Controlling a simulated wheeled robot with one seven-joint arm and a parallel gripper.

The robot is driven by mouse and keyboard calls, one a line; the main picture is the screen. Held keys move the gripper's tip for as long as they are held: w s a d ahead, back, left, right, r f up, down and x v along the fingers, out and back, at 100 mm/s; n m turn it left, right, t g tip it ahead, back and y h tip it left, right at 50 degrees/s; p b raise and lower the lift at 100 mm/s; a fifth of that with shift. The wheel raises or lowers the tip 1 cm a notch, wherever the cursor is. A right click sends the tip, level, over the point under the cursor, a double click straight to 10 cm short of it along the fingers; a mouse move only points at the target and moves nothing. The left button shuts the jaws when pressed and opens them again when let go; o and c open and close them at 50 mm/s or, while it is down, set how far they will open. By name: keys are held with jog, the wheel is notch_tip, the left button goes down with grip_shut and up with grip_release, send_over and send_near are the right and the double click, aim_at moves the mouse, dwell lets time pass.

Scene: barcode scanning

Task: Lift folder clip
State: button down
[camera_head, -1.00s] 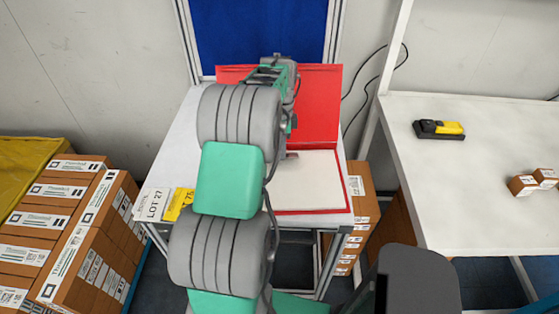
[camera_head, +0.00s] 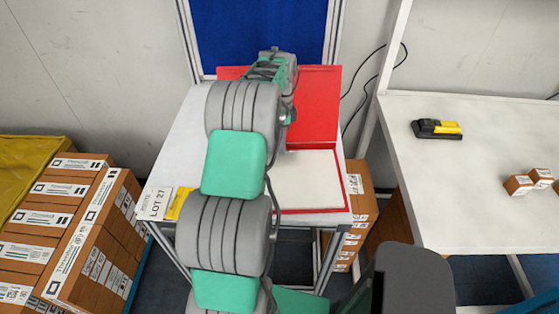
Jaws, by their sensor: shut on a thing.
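A red folder (camera_head: 318,100) lies open on the small white table, with a stack of white paper (camera_head: 312,178) on its near half. My arm reaches over the folder's left side and covers much of it. My gripper (camera_head: 288,118) is at the folder's middle, mostly hidden by my own wrist, and its fingertips do not show. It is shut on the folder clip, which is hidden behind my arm.
A LOT 27 card (camera_head: 154,203) and a yellow card (camera_head: 179,203) lie at the table's left front. Stacked brown boxes (camera_head: 75,230) stand left. The right table (camera_head: 470,200) holds a yellow-black device (camera_head: 437,129) and small brown boxes (camera_head: 519,185).

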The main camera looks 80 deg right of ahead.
jog(key=shift+w+d+r+y, duration=0.25)
jog(key=shift+d+r, duration=0.25)
jog(key=shift+d, duration=0.3)
jog(key=c, duration=1.4)
grip_release()
jog(key=shift+o, duration=0.2)
